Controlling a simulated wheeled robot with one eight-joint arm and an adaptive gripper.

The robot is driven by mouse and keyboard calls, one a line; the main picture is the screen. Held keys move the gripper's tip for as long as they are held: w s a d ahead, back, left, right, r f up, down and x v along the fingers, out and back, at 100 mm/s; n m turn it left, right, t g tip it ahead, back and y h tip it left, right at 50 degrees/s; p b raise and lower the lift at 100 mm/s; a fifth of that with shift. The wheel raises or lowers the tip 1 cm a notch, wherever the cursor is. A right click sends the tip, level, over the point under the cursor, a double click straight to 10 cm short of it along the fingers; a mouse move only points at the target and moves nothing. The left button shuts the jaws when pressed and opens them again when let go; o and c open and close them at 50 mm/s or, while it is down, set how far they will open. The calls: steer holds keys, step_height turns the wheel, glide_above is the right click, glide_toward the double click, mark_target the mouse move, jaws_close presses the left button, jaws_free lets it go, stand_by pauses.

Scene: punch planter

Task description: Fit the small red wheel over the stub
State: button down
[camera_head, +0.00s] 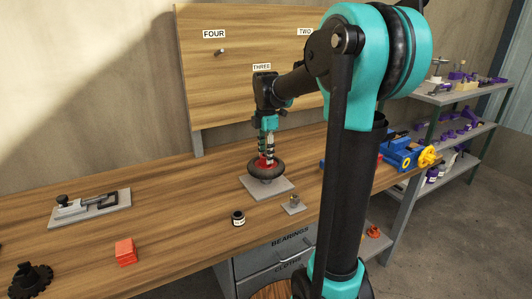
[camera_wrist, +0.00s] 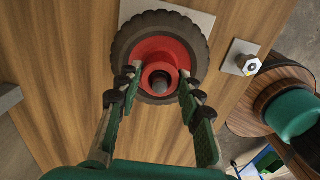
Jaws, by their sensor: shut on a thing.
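The small red wheel, with a black tyre (camera_head: 267,172) and a red hub (camera_wrist: 145,50), is under my gripper (camera_head: 267,155). In the wrist view my gripper (camera_wrist: 159,76) has its fingertips shut on either side of the red collar at the hub's middle. A dark round shape (camera_wrist: 160,84), probably the stub or the bore, shows inside the collar; I cannot tell how far the wheel is over it. A grey base plate (camera_head: 283,189) lies under the wheel, also seen in the wrist view (camera_wrist: 203,20). The wheel looks roughly level and hides most of what is beneath it.
A smaller plate with a short metal post (camera_head: 293,204) stands to the right, near the bench edge. A small dark jar (camera_head: 238,217) stands in front. A blue vise (camera_head: 397,152) is right.

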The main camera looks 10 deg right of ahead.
steer(key=shift+f, duration=0.1)
steer(key=c, duration=0.9)
jaws_free()
step_height(320, 180, up, 12)
